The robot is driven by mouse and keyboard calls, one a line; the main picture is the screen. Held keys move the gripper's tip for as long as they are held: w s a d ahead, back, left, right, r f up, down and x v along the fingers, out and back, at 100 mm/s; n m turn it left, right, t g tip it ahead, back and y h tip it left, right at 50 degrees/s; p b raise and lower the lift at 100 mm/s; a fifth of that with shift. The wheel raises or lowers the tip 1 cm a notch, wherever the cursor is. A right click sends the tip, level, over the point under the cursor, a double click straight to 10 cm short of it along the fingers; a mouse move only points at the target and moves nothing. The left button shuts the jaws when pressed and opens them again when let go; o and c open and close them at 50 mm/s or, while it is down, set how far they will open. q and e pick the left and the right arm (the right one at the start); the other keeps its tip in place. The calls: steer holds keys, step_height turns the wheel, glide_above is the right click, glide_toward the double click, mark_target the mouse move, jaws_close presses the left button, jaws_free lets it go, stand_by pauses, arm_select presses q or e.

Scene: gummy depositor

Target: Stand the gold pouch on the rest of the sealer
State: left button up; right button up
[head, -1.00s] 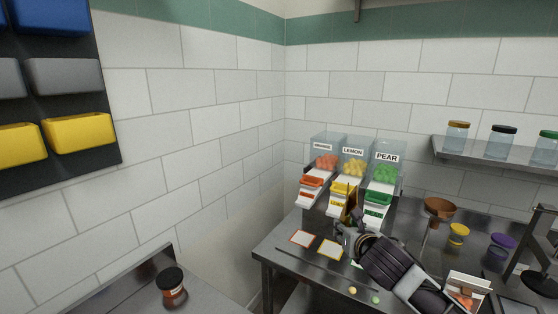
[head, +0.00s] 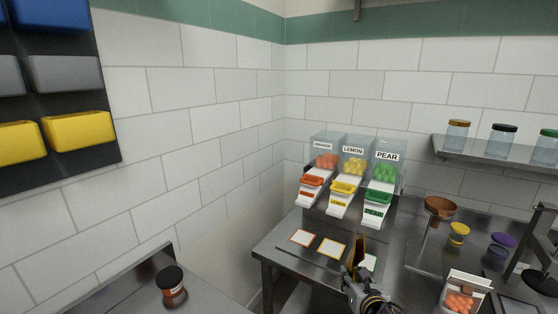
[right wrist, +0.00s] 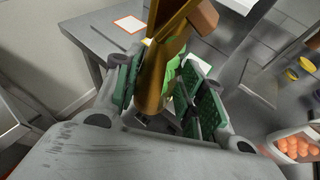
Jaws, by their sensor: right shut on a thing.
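The gold pouch (head: 357,250) is held upright in my right gripper (head: 349,276), above the steel table in front of the dispensers. In the right wrist view the pouch (right wrist: 155,70) stands between the green-padded fingers of the right gripper (right wrist: 160,95), which are shut on it. My left gripper is not in view.
Orange, lemon and pear dispensers (head: 352,178) stand at the back. Bordered cards (head: 331,247) lie on the table (head: 290,262). A brown funnel (head: 440,207), yellow jar (head: 458,232), purple-lidded jar (head: 502,244) and a container of orange candies (head: 460,300) stand to the right.

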steer(key=s+f, duration=0.7)
steer(key=f, duration=0.4)
steer(key=shift+s, duration=0.1)
steer(key=shift+r, duration=0.1)
stand_by(0.7)
